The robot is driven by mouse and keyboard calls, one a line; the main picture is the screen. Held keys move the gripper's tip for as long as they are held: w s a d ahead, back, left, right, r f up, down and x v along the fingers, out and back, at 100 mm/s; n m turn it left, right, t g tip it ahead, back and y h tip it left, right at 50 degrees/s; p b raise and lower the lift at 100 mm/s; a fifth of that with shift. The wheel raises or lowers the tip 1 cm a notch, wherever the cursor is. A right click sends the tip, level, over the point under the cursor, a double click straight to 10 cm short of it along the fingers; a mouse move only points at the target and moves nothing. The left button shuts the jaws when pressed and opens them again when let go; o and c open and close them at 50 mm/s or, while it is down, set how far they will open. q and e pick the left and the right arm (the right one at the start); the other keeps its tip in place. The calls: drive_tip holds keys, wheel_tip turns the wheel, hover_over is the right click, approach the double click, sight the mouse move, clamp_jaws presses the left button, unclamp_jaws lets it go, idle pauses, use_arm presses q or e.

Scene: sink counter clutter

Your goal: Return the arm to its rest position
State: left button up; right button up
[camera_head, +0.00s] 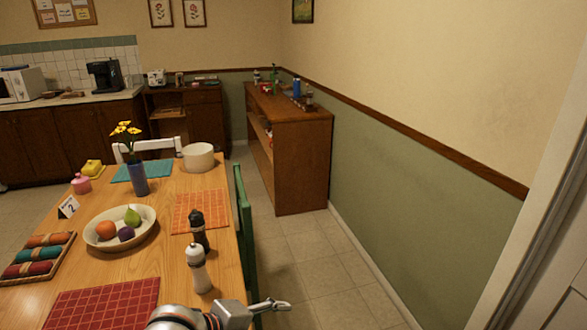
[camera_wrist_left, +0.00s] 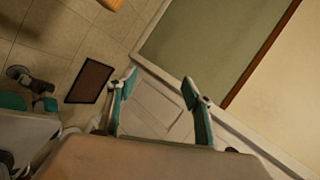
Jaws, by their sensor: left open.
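My left gripper (camera_head: 272,305) shows at the bottom of the head view, beyond the near right part of the wooden table (camera_head: 170,262). It points right, over the floor side of the table edge. In the left wrist view, my left gripper (camera_wrist_left: 159,82) has its two teal-lined fingers spread apart with nothing between them. Behind them are the floor, a pale panelled door and the green wall.
A white shaker (camera_head: 198,270) and a dark mill (camera_head: 198,230) stand near the arm on the table. A fruit bowl (camera_head: 120,238), red placemat (camera_head: 105,304) and green chair (camera_head: 243,215) are close by. Floor (camera_head: 310,245) to the right is clear. A dark mat (camera_wrist_left: 90,80) lies on the floor.

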use_arm(q)
drive_tip(key=s+a+f+n+t+y, duration=0.4)
drive_tip(key=s+a+f+n+y, duration=0.1)
drive_tip(key=s+a+f+n, duration=1)
wheel_tip(320, 180, down, 4)
drive_tip(key=s+n, duration=0.1)
drive_tip(key=n, duration=0.5)
drive_tip(key=shift+s+a+r+n, duration=0.15)
drive_tip(key=shift+a+r+n, duration=0.1)
drive_tip(key=shift+a+n, duration=0.15)
